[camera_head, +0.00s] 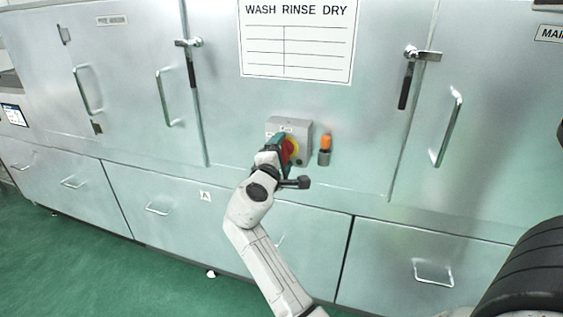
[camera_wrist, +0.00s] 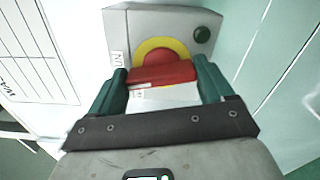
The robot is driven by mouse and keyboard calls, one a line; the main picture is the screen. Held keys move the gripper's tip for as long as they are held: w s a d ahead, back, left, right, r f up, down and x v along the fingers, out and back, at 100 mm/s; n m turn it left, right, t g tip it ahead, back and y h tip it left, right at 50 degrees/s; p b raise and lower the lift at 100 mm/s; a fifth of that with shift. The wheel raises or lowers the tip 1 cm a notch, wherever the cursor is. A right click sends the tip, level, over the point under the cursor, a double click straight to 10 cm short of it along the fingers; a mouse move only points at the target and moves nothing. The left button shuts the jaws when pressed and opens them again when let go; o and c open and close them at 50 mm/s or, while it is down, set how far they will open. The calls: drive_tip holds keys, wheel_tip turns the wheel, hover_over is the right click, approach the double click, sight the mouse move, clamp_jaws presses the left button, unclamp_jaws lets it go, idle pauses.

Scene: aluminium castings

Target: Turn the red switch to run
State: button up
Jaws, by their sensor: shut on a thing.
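The red switch (camera_wrist: 163,70) sits on a yellow disc on the front of a grey box. In the head view the grey switch box (camera_head: 304,128) is mounted on the cabinet front, with part of the red switch and yellow disc (camera_head: 291,150) showing beside my gripper. My gripper (camera_wrist: 163,82) has its two green fingers on either side of the red handle, shut on it. The handle lies nearly crosswise in the wrist view. A small label by the left finger is too small to read surely. My gripper also shows in the head view (camera_head: 279,142), covering much of the box front.
A grey holder with an orange item (camera_head: 325,143) is fixed just right of the box. A dark green round button (camera_wrist: 202,34) is on the box. Latches (camera_head: 409,75) and door handles (camera_head: 447,127) stick out from the cabinet. Green floor (camera_head: 100,255) is clear at lower left.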

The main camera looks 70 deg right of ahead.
drive_tip(key=shift+s+f+m+b, duration=0.1)
drive_tip(key=shift+m+b, duration=0.8)
drive_tip(key=shift+m, duration=0.4)
drive_tip(key=o, duration=0.9)
drive_tip(key=shift+d, duration=0.1)
drive_tip(key=shift+o, duration=0.2)
drive_tip(key=shift+a, duration=0.5)
drive_tip(key=a, duration=1)
drive_tip(key=shift+s, duration=0.45)
